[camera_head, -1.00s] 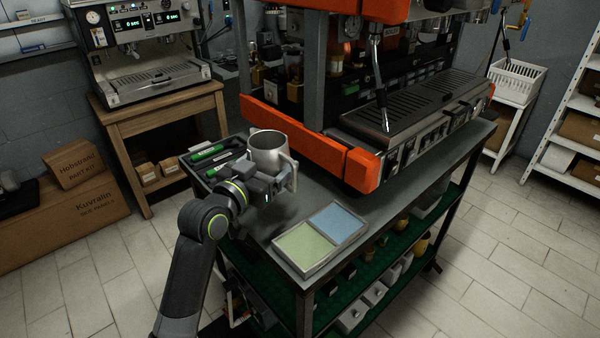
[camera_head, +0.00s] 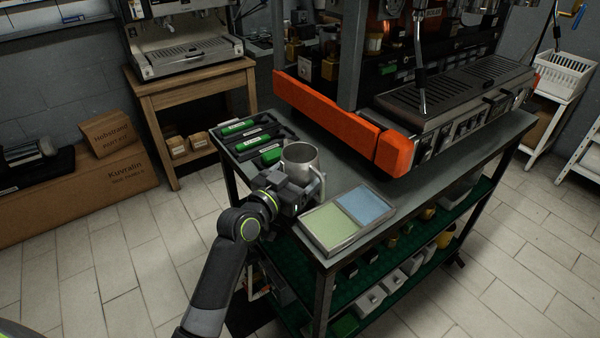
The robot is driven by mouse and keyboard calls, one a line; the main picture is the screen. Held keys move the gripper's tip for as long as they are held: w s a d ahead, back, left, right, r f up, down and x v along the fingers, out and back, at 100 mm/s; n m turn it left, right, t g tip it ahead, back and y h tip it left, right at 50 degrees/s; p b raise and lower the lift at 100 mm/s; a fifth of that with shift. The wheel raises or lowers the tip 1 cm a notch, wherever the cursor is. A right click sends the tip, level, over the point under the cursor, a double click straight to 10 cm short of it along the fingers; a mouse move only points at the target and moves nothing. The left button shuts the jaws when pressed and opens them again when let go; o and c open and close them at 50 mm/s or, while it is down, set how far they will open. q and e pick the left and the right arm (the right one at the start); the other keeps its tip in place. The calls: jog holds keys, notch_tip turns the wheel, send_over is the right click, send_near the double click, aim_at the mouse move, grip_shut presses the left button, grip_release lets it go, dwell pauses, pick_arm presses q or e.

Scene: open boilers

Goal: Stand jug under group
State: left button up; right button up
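A metal jug (camera_head: 299,159) with an open top is upright near the front left of the machine's bench, its handle to the right. My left gripper (camera_head: 303,197) is at the near side of the jug and appears shut on it; the fingertips are partly hidden. I cannot tell whether the jug touches the bench top. The coffee machine stands on the bench to the right, with its drip tray (camera_head: 455,88) clear. My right gripper is not in view.
An orange side bar (camera_head: 325,112) of the machine lies behind and right of the jug. A tray with green and blue pads (camera_head: 347,218) lies at the bench's front corner.

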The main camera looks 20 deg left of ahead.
pick_arm(q)
jog(key=o, duration=1.2)
jog(key=shift+c, duration=0.2)
